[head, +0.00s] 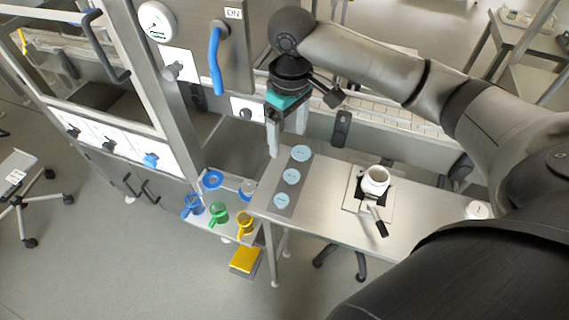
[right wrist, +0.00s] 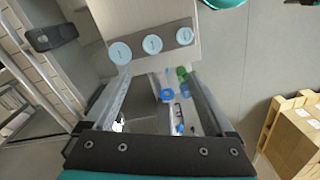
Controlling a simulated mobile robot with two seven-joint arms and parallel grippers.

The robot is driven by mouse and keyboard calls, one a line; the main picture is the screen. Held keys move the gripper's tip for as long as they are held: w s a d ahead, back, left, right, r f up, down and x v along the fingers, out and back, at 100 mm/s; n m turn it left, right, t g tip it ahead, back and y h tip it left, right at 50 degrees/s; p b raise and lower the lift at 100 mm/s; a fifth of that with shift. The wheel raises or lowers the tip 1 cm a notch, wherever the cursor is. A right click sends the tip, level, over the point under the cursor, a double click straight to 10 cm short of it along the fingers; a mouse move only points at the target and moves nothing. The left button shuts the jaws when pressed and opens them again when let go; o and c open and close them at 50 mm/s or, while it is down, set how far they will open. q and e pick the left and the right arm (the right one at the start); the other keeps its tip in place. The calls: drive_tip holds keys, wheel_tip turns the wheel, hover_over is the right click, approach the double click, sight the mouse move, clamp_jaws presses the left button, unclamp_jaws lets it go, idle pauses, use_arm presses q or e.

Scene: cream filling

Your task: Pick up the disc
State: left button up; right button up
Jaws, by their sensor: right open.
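Three light blue discs lie in a row on a dark grey strip (head: 287,187) on the metal table: a far disc (head: 301,153), a middle disc (head: 292,176) and a near disc (head: 281,200). The right wrist view also shows them, as a left disc (right wrist: 120,53), a centre disc (right wrist: 152,44) and a right disc (right wrist: 184,36). My right gripper (head: 287,139) is open and empty, pointing down near the far-left end of the table. In the wrist view the discs lie beyond its fingertips, apart from them. My left gripper is not in view.
A white jar (head: 375,181) stands on a device on the table (head: 330,205). A low shelf left of the table holds a blue mug (head: 193,207), a green mug (head: 218,214) and a yellow mug (head: 244,224). A cabinet with a blue handle (head: 215,62) stands behind. A wooden crate (right wrist: 293,140) shows in the wrist view.

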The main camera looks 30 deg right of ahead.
drive_tip(key=d+r, duration=0.1)
drive_tip(key=d, duration=0.1)
drive_tip(key=b, duration=0.2)
hover_over(292, 176)
drive_tip(key=f, duration=0.8)
drive_tip(key=shift+w+f, duration=0.2)
drive_tip(key=shift+f, duration=0.1)
wheel_tip(292, 176, down, 5)
drive_tip(key=shift+s+f+b, duration=0.15)
drive_tip(key=shift+f+b, duration=0.05)
drive_tip(key=shift+b, duration=0.15)
drive_tip(key=shift+f, duration=0.35)
drive_tip(key=shift+f+p, duration=0.25)
drive_tip(key=shift+p, duration=0.15)
clamp_jaws()
